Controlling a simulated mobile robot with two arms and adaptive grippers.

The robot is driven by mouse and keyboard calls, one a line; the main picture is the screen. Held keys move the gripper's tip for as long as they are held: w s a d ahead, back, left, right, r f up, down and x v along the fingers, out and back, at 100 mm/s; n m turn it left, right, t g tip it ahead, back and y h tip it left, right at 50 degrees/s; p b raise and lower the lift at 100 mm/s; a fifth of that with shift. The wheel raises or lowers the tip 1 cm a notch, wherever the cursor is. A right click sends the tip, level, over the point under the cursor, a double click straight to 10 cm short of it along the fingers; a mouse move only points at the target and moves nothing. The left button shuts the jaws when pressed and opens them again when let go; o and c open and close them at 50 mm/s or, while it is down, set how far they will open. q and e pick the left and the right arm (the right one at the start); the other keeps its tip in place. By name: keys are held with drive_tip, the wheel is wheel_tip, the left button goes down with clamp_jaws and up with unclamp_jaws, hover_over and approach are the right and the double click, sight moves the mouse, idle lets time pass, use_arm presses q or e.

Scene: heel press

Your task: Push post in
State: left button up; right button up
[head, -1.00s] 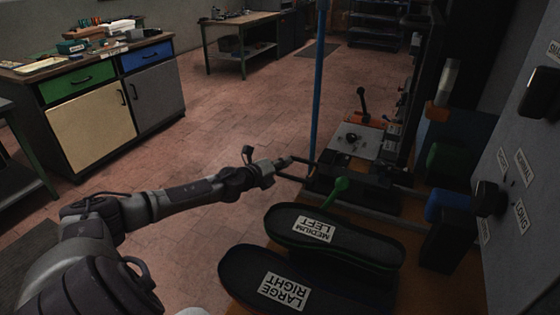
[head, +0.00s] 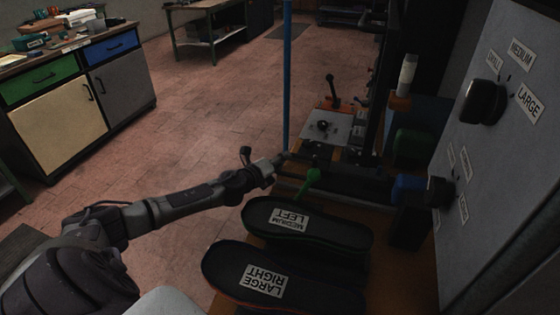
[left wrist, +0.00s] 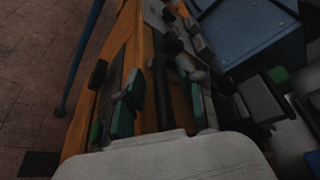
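A tall thin blue post (head: 287,75) stands upright at the near left of the press bench in the head view. It also shows as a slanted blue bar at the upper left of the left wrist view (left wrist: 82,52). My left gripper (head: 287,164) is by the post's lower end, over the bench's left edge. Its fingers look apart, though they are dark and hard to separate from the bench. I cannot tell whether it touches the post. I see nothing clearly held. My right gripper is not in view.
Insoles marked medium left (head: 340,230) and large right (head: 325,285) lie nearer. A panel with black knobs (head: 482,102) stands at right.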

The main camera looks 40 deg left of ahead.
use_arm(q)
drive_tip(key=shift+s, duration=0.1)
drive_tip(key=v, duration=1.1)
drive_tip(key=shift+s, duration=0.4)
